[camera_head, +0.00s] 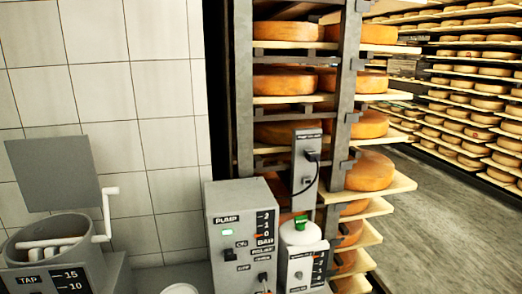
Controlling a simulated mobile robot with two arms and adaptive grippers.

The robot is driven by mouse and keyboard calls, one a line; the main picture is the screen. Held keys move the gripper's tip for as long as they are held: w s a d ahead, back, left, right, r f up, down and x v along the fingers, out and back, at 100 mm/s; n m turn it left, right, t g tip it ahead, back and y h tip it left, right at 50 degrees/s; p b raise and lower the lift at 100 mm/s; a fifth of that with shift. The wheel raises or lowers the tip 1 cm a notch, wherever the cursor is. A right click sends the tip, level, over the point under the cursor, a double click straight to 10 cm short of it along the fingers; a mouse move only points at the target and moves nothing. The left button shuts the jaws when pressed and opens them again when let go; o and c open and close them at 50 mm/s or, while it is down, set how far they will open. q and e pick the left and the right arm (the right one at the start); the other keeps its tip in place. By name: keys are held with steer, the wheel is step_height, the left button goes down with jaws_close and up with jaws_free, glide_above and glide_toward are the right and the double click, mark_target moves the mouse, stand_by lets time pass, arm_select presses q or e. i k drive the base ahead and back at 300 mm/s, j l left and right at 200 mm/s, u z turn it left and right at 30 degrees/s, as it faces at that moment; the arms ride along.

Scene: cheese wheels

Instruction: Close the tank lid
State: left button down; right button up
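The tank (14,246) stands at the lower left, a grey round vessel with an open top. Several pale bars or paddles show inside its mouth. Its lid (52,172) is a flat grey square panel that stands raised, tilted back behind the opening against the tiled wall. A white crank-shaped handle (107,205) rises at the tank's right side. Neither of my grippers shows in the head view.
A grey pump box (240,225) with a green light stands right of the tank. Beside it is a white bottle-like container (300,235) with a green top, before a grey post-mounted box (306,160). Racks of cheese wheels (370,172) stand behind. Floor (440,230) is clear at right.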

mark_target(54, 173)
steer(key=i+j+u, duration=0.1)
steer(key=u, duration=0.4)
steer(key=i+u, duration=0.15)
steer(key=u, duration=0.3)
steer(key=i+u, duration=0.15)
steer(key=u, duration=0.35)
